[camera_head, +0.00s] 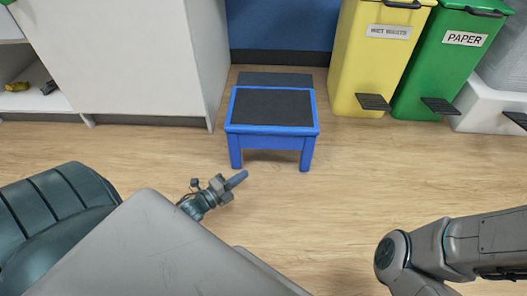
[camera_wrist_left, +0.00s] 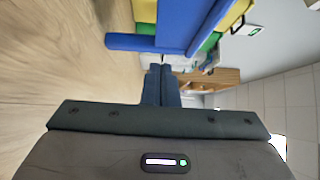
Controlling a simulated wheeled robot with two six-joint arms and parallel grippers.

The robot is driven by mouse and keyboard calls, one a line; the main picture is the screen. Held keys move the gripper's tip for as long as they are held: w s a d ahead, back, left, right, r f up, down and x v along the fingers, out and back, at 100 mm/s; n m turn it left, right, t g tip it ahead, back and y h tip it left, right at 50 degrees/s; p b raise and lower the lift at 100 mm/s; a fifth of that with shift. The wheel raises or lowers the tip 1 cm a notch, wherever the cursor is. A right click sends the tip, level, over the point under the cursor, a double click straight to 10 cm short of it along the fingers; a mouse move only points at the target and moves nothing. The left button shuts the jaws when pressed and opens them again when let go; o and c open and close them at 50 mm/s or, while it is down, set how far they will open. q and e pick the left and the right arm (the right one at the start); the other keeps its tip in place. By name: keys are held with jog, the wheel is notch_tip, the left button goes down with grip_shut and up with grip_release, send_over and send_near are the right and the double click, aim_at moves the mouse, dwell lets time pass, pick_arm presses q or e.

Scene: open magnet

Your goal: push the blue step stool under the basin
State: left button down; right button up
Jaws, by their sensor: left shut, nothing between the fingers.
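The blue step stool (camera_head: 272,112) with a dark top stands on the wood floor near the centre top of the head view, in front of a blue wall panel. My left gripper (camera_head: 238,180) is shut and empty, low in front of the stool's left front leg and apart from it in the head view. In the left wrist view the shut fingers (camera_wrist_left: 160,82) point toward the blue stool (camera_wrist_left: 175,28), seen sideways and close. No basin can be made out. My right gripper is out of view; only my right arm shows at the lower right.
A white cabinet (camera_head: 120,60) stands left of the stool. A yellow wet-waste bin (camera_head: 365,70) and a green paper bin (camera_head: 440,75) stand to its right, with dark pedals sticking out. A white shelf unit (camera_head: 35,98) is at far left. The floor (camera_head: 330,185) in front is clear.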

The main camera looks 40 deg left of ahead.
pick_arm(q)
jog(key=b, duration=0.4)
send_near(270, 148)
jog(key=w+d, duration=0.2)
jog(key=d, duration=0.2)
jog(key=w+a, duration=0.1)
jog(key=w+a+b, duration=0.1)
jog(key=w, duration=0.1)
jog(key=shift+w+a, duration=0.2)
jog(key=shift+w, duration=0.1)
